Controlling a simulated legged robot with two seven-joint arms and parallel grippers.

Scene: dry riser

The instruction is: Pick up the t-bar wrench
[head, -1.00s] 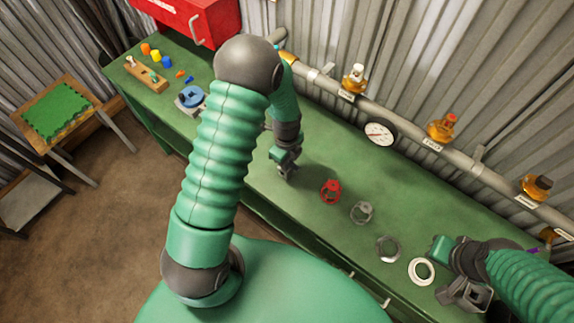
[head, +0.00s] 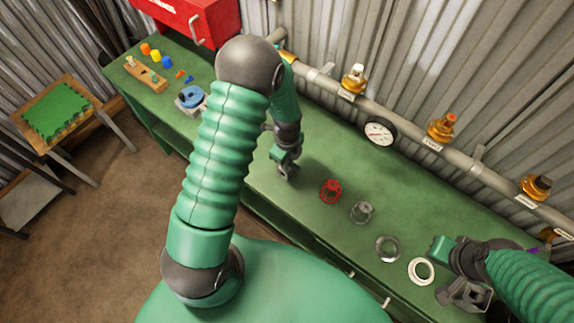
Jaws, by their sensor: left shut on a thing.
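My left gripper (head: 287,168) is over the middle of the green bench, left of the red handwheel. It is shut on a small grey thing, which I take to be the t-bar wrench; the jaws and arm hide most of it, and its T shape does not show. I see no other t-bar wrench on the bench. My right gripper (head: 464,294) is at the lower right, beside the white ring. Its jaws are dark and seen at an angle, so I cannot tell if they are open.
On the green bench (head: 325,150) lie a red handwheel (head: 330,191), a grey handwheel (head: 362,212), a grey ring (head: 388,249) and a white ring (head: 421,271). A pipe (head: 405,128) with valves and a gauge (head: 379,133) runs along the back. A red box (head: 196,18) stands far left.

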